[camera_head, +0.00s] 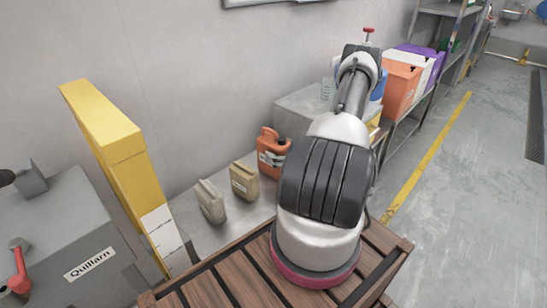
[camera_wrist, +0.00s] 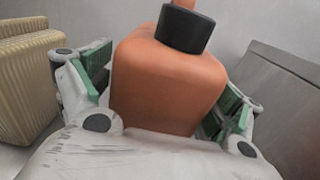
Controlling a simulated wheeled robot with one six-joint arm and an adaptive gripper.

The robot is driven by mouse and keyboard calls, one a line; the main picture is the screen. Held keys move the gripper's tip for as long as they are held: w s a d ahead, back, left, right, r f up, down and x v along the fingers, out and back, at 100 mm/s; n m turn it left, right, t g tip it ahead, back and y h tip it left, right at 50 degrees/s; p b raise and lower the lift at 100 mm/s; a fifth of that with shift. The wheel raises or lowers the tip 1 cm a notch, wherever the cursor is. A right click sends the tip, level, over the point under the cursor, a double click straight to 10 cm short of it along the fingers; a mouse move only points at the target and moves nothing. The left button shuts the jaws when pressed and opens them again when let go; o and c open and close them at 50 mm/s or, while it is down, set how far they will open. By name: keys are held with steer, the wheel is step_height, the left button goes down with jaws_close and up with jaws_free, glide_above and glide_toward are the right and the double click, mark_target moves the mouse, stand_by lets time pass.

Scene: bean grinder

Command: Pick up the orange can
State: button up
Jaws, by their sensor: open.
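My gripper (camera_wrist: 160,100) is open, with one green-padded finger on each side of the can's body. I cannot tell whether the pads touch it.
A grey box (camera_head: 297,108) is at the right. A yellow post (camera_head: 120,165) and grey machine (camera_head: 75,245) stand further left.

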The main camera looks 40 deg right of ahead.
steer(key=c, duration=1.5)
steer(key=shift+r, duration=0.1)
